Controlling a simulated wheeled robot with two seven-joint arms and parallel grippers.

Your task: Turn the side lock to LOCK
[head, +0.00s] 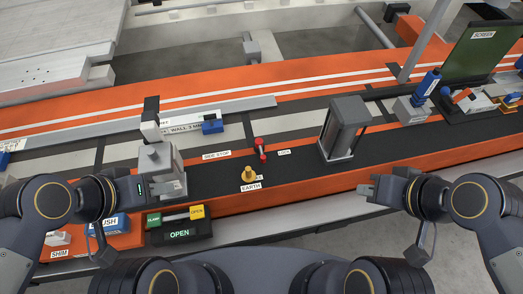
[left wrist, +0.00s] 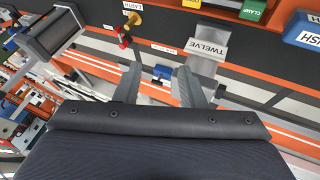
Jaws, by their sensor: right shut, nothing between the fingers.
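The side lock looks like a small red lever (head: 261,149) on the dark rail, between a SIDE STOP label (head: 217,155) and a small label (head: 284,152) that seems to read LOCK. The red lever also shows in the left wrist view (left wrist: 122,39). I cannot tell its exact setting. My left gripper (head: 172,187) is left of the lever and apart from it, beside a grey block (head: 155,158). In the left wrist view its fingers (left wrist: 162,92) stand apart with nothing held. My right gripper (head: 366,190) is shut and empty, right of the lever.
A brass knob (head: 249,174) labelled EARTH stands just in front of the lever. A grey upright frame (head: 344,128) stands to its right. A green and yellow clamp switch (head: 176,218) sits at the front left. A blue clip (head: 212,126) is behind on the rail.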

